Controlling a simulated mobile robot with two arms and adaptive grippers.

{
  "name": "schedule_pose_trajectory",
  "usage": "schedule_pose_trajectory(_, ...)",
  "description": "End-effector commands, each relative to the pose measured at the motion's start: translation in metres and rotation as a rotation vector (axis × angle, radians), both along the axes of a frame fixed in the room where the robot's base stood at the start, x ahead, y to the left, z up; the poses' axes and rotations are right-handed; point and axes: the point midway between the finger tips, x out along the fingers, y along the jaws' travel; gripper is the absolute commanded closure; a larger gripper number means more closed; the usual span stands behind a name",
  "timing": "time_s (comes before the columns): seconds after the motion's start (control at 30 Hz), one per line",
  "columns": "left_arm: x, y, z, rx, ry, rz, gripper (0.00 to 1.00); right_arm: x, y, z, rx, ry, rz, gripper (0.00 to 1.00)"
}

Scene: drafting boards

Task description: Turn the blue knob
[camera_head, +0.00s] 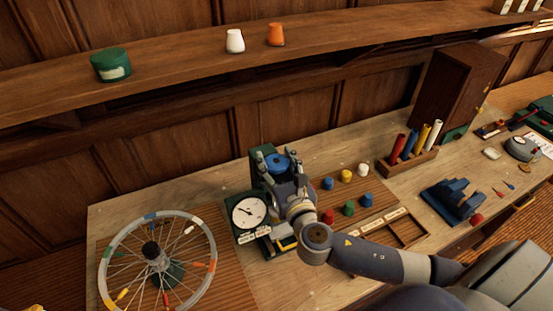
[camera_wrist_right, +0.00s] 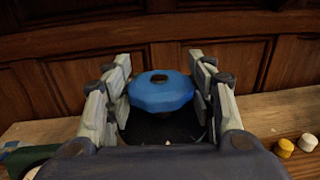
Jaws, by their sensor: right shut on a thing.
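The blue knob (camera_head: 279,162) sits on top of a dark device at the back of the bench, beside a white round dial (camera_head: 249,211). My right gripper (camera_head: 278,165) is around the knob, with its fingers on either side, and is shut on it. The right wrist view shows the blue, faceted disc of the knob (camera_wrist_right: 161,92) with a dark centre, between the two pale fingers of my right gripper (camera_wrist_right: 160,95). Much of the device below the knob is hidden by my gripper and wrist. My left gripper is not in view.
A spoked wheel (camera_head: 107,262) stands at the left. Several coloured pegs, such as a blue one (camera_head: 367,200), stand to the right of my gripper, near a compartment tray (camera_head: 409,230). A rack (camera_head: 408,163) holds coloured tubes. A shelf (camera_head: 180,69) runs above the bench.

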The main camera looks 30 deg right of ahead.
Motion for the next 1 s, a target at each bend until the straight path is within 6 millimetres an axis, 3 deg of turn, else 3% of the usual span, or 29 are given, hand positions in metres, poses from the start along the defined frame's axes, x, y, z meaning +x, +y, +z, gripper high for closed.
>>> schedule_pose_trajectory(0.37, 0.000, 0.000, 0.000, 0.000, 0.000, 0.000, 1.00, 0.000, 0.000, 0.001, -0.001, -0.003, -0.003, 0.73)
schedule_pose_trajectory(0.4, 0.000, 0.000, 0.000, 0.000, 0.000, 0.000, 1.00, 0.000, 0.000, 0.001, -0.001, -0.003, -0.003, 0.40)
schedule_pose_trajectory(0.47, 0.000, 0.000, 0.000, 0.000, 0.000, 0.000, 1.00, 0.000, 0.000, 0.001, -0.001, -0.003, -0.003, 0.29)
schedule_pose_trajectory(0.83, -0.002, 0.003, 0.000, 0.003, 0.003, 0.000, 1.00, -0.001, 0.000, 0.000, 0.000, -0.001, -0.002, 0.29)
schedule_pose_trajectory(1.0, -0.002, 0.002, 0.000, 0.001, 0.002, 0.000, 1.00, -0.017, 0.003, -0.001, -0.001, 0.002, -0.002, 0.29)
